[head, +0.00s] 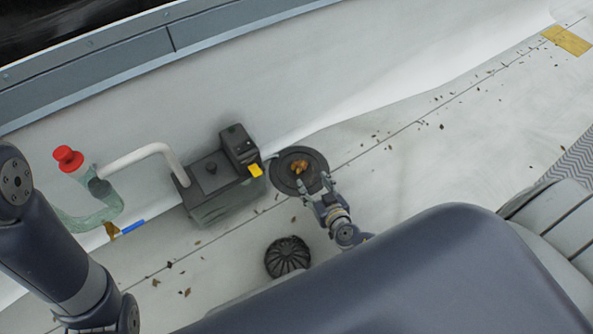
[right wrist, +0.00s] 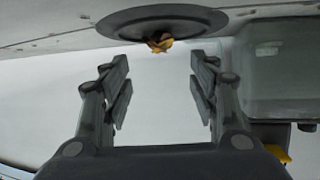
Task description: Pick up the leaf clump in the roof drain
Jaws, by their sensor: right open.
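The leaf clump (head: 299,167) is a small orange-brown bunch in the middle of the round dark roof drain (head: 284,183). In the right wrist view the clump (right wrist: 159,44) shows at the centre of the drain disc (right wrist: 120,24), ahead of the fingers and between them in the picture. My right gripper (head: 315,186) is at the drain's lower right edge in the head view. Its fingers (right wrist: 160,92) are spread apart with nothing between them. My left gripper is not in view; only part of my left arm shows at the left.
A dark pump-like box (head: 215,195) with a yellow tab stands just left of the drain. A pale pipe, a red cap (head: 68,158) and a green hose lie farther left. A black domed strainer (head: 287,257) sits below the drain. Loose leaf bits dot the pale roof.

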